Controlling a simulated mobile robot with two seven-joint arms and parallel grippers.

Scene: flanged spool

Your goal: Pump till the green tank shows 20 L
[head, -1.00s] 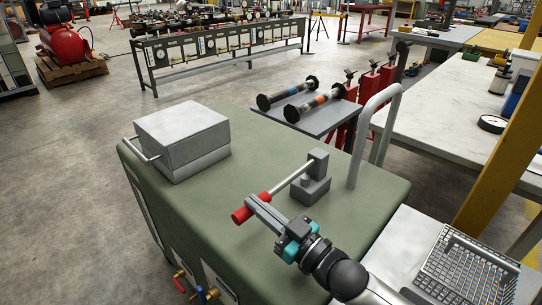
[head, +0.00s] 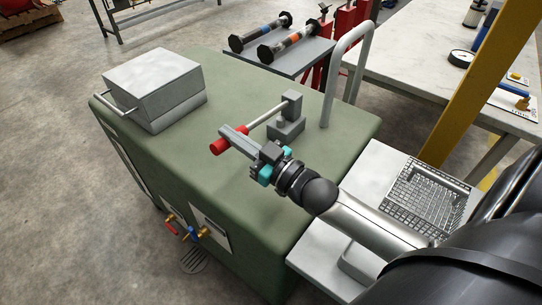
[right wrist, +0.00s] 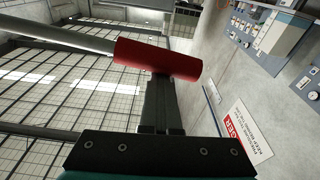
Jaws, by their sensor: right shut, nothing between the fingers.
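The green tank (head: 270,190) is a large rounded body with a pump lever on top. The lever is a bare metal rod (head: 264,115) running from a grey pivot block (head: 286,128) to a red grip (head: 218,147). The red grip also shows in the right wrist view (right wrist: 160,60), just beyond the finger ends. My right gripper (head: 224,130) is shut and empty, its fingers lying across the red grip. Whether they touch it I cannot tell. No litre reading is legible. My left gripper is not in view.
A grey box (head: 155,85) with a side handle sits on the tank's left. A bent grey rail (head: 345,65) rises at its right back. Valves with red and blue handles (head: 180,225) are on the front. A keyboard (head: 425,195) lies on a grey surface to the right.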

